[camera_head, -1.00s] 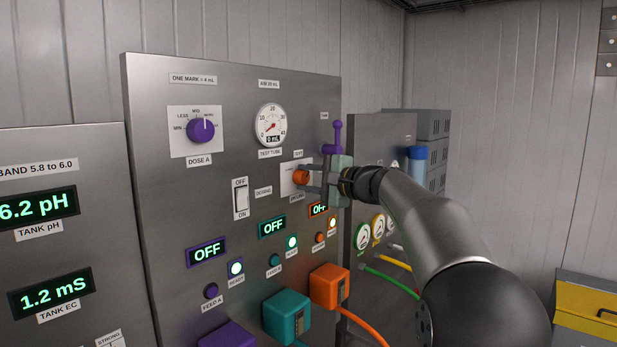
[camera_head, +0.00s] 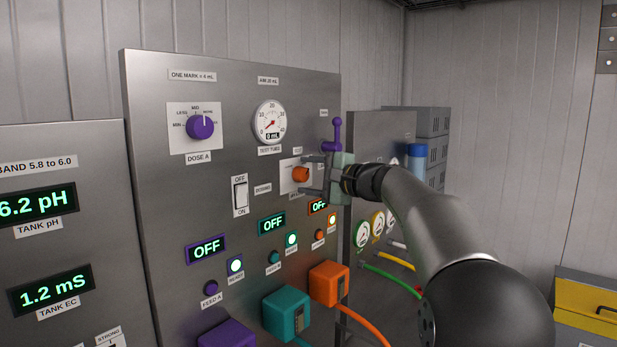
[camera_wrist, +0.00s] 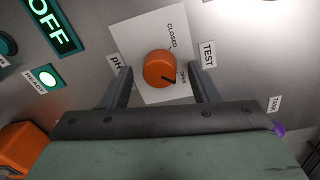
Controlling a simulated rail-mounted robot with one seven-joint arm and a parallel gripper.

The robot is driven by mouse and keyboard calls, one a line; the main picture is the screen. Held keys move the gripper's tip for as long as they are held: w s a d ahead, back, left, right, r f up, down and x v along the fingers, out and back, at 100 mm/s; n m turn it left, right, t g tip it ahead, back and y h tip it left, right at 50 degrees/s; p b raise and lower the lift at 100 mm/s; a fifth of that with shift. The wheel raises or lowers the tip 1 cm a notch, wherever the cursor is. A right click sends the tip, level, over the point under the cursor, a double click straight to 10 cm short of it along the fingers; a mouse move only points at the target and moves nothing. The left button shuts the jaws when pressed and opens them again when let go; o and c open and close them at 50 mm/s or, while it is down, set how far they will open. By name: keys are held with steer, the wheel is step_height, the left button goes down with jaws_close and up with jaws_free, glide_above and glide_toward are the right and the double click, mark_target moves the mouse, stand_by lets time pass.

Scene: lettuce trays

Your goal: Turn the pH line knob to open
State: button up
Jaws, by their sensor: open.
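The orange pH knob (camera_head: 301,174) sits on a white plate on the steel panel. In the wrist view the knob (camera_wrist: 157,66) shows a dark pointer mark at its lower right, toward the OPEN label and away from CLOSED. A pH label (camera_wrist: 115,63) and a TEST label (camera_wrist: 208,54) flank the plate. My gripper (camera_head: 311,173) is open in front of the knob. In the wrist view its two fingers stand apart on either side of the knob, with gaps between and nothing held.
A purple-handled valve (camera_head: 337,134) stands close behind my gripper. A white OFF/ON switch (camera_head: 241,196) is left of the knob. Below are an orange display (camera_head: 318,206), small buttons and an orange box (camera_head: 329,286). The purple dose A knob (camera_head: 201,127) is at upper left.

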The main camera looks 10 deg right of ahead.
steer(key=b+v, duration=0.3)
steer(key=v, duration=1.4)
steer(key=shift+b, duration=0.4)
steer(key=shift+w+f, duration=0.1)
steer(key=shift+f, duration=0.05)
steer(key=s+a+f+n+g+h, duration=0.2)
steer(key=s+a+f+g, duration=0.3)
steer(key=f, duration=0.7)
steer(key=s+a+f+n+g+h, duration=0.25)
steer(key=s+a+f, duration=0.35)
steer(key=f, duration=0.5)
steer(key=s+f+n+g+h, duration=0.5)
steer(key=s+f+n, duration=0.3)
steer(key=s+f, duration=1.1)
steer(key=shift+s+a+h, duration=0.4)
steer(key=shift+a+h, duration=0.05)
steer(key=shift+h, duration=0.1)
